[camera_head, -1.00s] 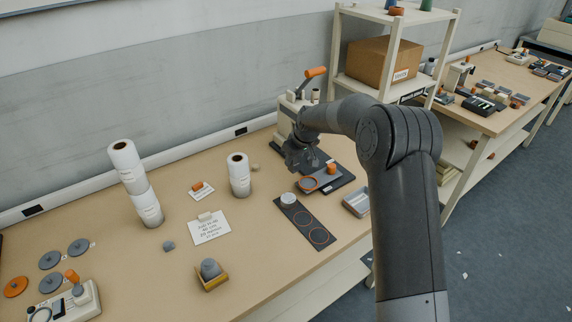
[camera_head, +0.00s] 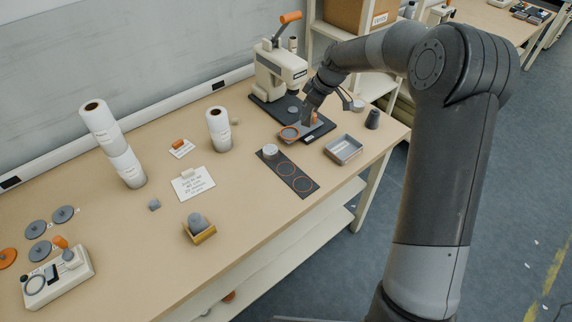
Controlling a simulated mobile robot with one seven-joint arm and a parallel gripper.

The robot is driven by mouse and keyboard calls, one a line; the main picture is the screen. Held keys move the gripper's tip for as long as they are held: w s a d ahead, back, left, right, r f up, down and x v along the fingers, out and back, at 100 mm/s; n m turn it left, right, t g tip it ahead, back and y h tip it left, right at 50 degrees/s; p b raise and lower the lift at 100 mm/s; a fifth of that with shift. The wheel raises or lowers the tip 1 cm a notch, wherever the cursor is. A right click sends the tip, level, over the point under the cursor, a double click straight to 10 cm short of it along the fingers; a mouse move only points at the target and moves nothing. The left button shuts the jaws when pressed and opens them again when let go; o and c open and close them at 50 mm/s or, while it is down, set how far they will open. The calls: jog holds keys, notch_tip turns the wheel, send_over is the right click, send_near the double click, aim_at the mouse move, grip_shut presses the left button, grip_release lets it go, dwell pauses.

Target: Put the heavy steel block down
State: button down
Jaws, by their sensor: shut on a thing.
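My gripper (camera_head: 310,110) is at the press at the back right of the bench, pointing down. Its fingers are small and partly hidden; they appear closed around the orange knob (camera_head: 314,118) of the press's sliding plate. I see no steel block in the gripper, and I cannot surely tell which thing is the heavy steel block.
The press (camera_head: 279,70) stands on a dark base. White rolls (camera_head: 108,128) are stacked at left; another (camera_head: 219,130) stands mid-bench. A grey tray (camera_head: 343,149), a dark cup (camera_head: 373,119) and a strip with rings (camera_head: 287,170) lie nearer. The front middle of the bench (camera_head: 240,250) is clear.

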jog(key=s+d+n+g+h, duration=0.1)
jog(key=s+d+n+g, duration=0.35)
jog(key=s+n, duration=0.85)
jog(key=a+f, duration=0.2)
jog(key=a, duration=0.1)
jog(key=w+a+f, duration=0.1)
jog(key=a+f, duration=0.1)
jog(key=a, duration=0.2)
jog(key=w+a+f, duration=0.1)
jog(key=a+f, duration=0.1)
jog(key=a, duration=0.1)
jog(key=shift+w+a, duration=0.15)
jog(key=shift+w, duration=0.05)
jog(key=shift+f, duration=1.95)
jog(key=c, duration=1.1)
grip_release()
jog(key=shift+f, duration=0.15)
